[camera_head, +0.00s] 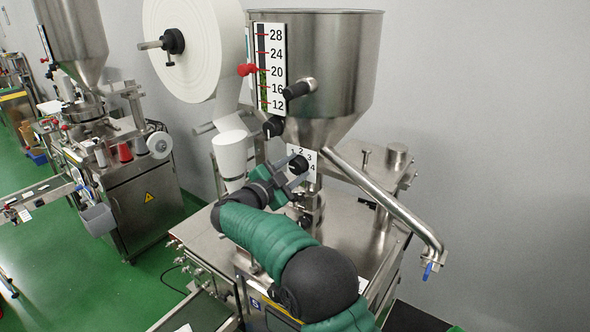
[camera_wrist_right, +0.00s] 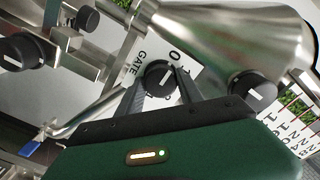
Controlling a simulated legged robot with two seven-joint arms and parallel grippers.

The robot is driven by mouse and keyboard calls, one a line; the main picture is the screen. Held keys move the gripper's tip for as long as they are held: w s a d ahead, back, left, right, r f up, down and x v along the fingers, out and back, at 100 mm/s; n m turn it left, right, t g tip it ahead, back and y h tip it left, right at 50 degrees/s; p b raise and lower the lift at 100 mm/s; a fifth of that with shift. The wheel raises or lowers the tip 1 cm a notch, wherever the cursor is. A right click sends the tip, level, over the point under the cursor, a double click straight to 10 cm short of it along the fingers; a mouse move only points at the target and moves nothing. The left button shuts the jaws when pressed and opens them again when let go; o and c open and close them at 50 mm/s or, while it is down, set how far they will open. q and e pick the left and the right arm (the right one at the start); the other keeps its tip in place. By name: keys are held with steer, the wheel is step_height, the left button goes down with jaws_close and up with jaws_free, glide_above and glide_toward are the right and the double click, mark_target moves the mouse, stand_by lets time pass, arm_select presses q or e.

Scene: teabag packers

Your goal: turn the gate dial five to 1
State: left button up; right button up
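The gate dial (camera_head: 298,165) is a round black knob on a white plate (camera_head: 313,155) numbered around it, below the steel hopper. In the right wrist view, the dial (camera_wrist_right: 158,78) shows a white mark, and "GATE" and "0" are readable on its plate (camera_wrist_right: 185,58). Which number the mark points to is not clear. My right gripper (camera_head: 288,174) is at the dial. In the wrist view, my right gripper's fingers (camera_wrist_right: 160,84) are apart, one on each side of the dial; I cannot tell whether they touch it. My left gripper is not in view.
The hopper (camera_head: 345,60) has a level scale (camera_head: 270,70) and other black knobs (camera_head: 299,88) above the dial. A steel pipe (camera_head: 385,200) slopes down at the right. A paper roll (camera_head: 190,45) hangs at the left. A second machine (camera_head: 140,190) stands farther left.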

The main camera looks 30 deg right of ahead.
steer(key=shift+a+f, duration=0.1)
steer(key=shift+a, duration=0.25)
jaws_close()
steer(key=shift+n+p, duration=0.5)
steer(key=shift+p, duration=0.4)
steer(key=n+p, duration=0.4)
steer(key=p, duration=0.1)
steer(key=shift+r+n+p, duration=0.2)
steer(key=shift+n+p, duration=0.1)
steer(key=shift+f+n+p, duration=0.15)
steer(key=shift+n+p, duration=1.35)
steer(key=shift+n, duration=0.1)
